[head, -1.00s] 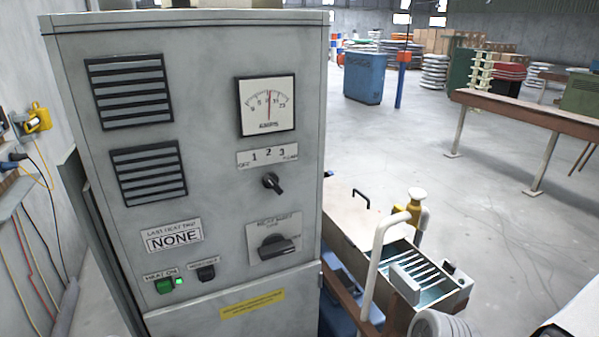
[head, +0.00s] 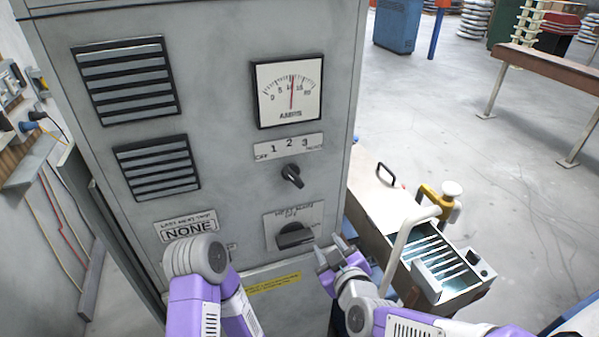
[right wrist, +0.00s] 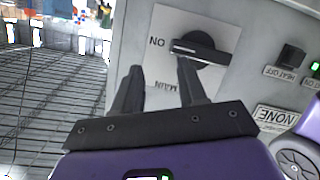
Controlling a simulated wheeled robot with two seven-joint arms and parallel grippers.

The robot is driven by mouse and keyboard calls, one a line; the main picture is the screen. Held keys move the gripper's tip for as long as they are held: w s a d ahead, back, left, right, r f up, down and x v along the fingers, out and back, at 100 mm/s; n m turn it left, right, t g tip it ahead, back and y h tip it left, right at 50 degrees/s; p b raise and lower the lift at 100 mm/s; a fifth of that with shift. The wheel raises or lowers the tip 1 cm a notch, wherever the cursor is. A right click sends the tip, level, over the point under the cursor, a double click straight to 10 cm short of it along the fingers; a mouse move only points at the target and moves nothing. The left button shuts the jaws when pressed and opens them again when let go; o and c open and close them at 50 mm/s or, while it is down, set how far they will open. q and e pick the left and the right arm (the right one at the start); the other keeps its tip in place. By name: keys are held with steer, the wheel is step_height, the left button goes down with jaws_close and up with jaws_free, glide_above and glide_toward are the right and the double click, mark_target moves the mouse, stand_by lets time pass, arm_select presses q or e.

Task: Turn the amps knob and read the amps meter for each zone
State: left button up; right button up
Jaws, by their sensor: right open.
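The amps meter (head: 288,92) is a white dial high on the grey cabinet; its needle stands a little past the 10 mark. Below it is a label (head: 289,147) reading OFF, 1, 2, 3. The black amps knob (head: 292,176) sits under that label, its bar slanting; which end points is unclear. My right gripper (head: 334,251) is open and empty, low and right of the amps knob. In the right wrist view its fingers (right wrist: 158,85) are just before the larger black main switch (right wrist: 203,48), one fingertip near its handle; contact is unclear. My left gripper is not in view.
The main switch also shows below the amps knob (head: 296,236). My left forearm covers the heat buttons in the head view. An open bin with slats (head: 440,268) and a white tube rail (head: 392,245) stand close right of the cabinet. Open floor lies beyond.

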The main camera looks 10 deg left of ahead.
mark_target(297, 183)
steer(key=s+a+r+n+t+y+p, duration=0.1)
steer(key=s+a+r+n, duration=0.1)
steer(key=r, duration=0.6)
steer(key=s+a+r+n+t+y, duration=0.1)
steer(key=s+r+t+y, duration=0.1)
steer(key=r, duration=0.5)
steer(key=x, duration=0.7)
steer(key=shift+a+p, duration=0.35)
jaws_close()
